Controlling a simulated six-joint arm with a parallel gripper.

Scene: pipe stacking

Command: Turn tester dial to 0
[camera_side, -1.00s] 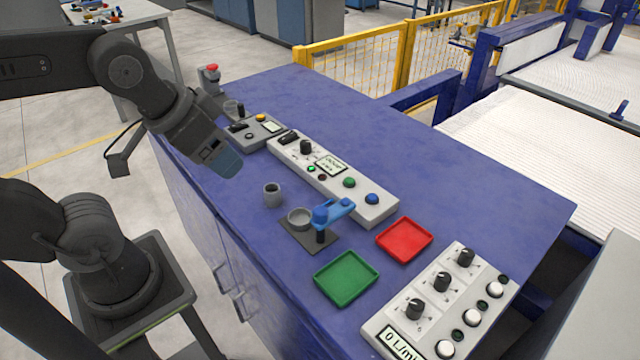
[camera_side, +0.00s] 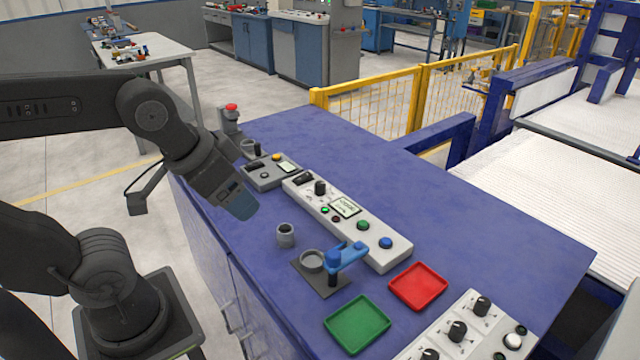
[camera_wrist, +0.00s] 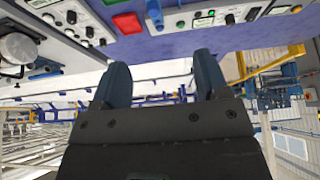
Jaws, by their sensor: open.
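My gripper (camera_side: 243,206) hangs above the left part of the blue bench, left of the long grey panel, touching nothing. In the wrist view its two fingers (camera_wrist: 163,82) are apart with nothing between them. A control box with several black dials (camera_side: 457,330) is cut off at the front right. I cannot tell which unit is the tester. The dial settings are too small to read.
A grey pipe piece (camera_side: 286,236) stands near the bench's left edge. A fixture with a ring (camera_side: 312,260) and blue clamp (camera_side: 345,256) is near the middle. Red (camera_side: 418,286) and green (camera_side: 357,324) trays are in front. The right side of the bench (camera_side: 480,210) is clear.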

